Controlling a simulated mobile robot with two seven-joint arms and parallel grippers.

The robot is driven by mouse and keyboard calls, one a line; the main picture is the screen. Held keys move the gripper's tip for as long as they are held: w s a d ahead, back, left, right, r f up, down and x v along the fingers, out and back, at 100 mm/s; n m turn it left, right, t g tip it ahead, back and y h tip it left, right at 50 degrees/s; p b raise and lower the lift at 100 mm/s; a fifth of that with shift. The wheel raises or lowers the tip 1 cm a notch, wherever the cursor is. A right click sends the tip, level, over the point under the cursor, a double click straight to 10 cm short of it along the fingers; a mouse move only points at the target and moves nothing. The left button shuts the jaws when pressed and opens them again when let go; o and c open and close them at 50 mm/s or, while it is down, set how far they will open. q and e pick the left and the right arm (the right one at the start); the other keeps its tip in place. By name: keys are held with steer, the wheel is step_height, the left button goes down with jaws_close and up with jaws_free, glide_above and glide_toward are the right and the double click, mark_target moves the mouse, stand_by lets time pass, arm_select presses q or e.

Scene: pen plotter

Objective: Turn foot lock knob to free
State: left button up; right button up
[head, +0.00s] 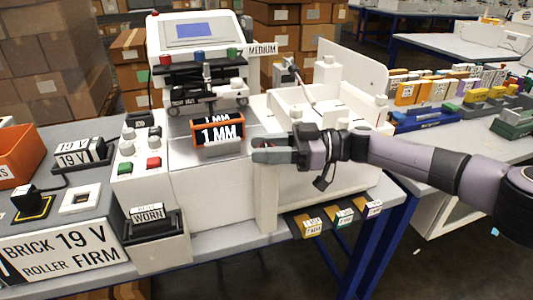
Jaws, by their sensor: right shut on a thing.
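The pen plotter (205,185) is a large white machine in the middle of the head view. My right gripper (265,150) reaches in from the right, low over the front of the machine. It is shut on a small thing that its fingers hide. I cannot make out whether this is the foot lock knob, and I see no knob clearly marked as such. An orange-framed block marked "1 MM" (218,133) sits just left of the fingertips, apart from them. My left gripper is not in view.
A control panel (140,150) with knobs and coloured buttons is on the left, above a bin marked "WORN" (152,225). A white open tray (345,110) is behind my right wrist. Labelled tabs (345,215) stick out below. A screen (196,33) stands at the back.

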steer(key=shift+r, duration=0.1)
stand_by(0.3)
steer(key=o, duration=0.9)
steer(key=shift+w+d+b, duration=0.15)
steer(key=shift+d+b, duration=0.1)
steer(key=shift+d, duration=1.55)
steer(key=shift+w+d+b, duration=0.1)
steer(key=shift+d+b, duration=0.15)
steer(key=shift+d, duration=1.5)
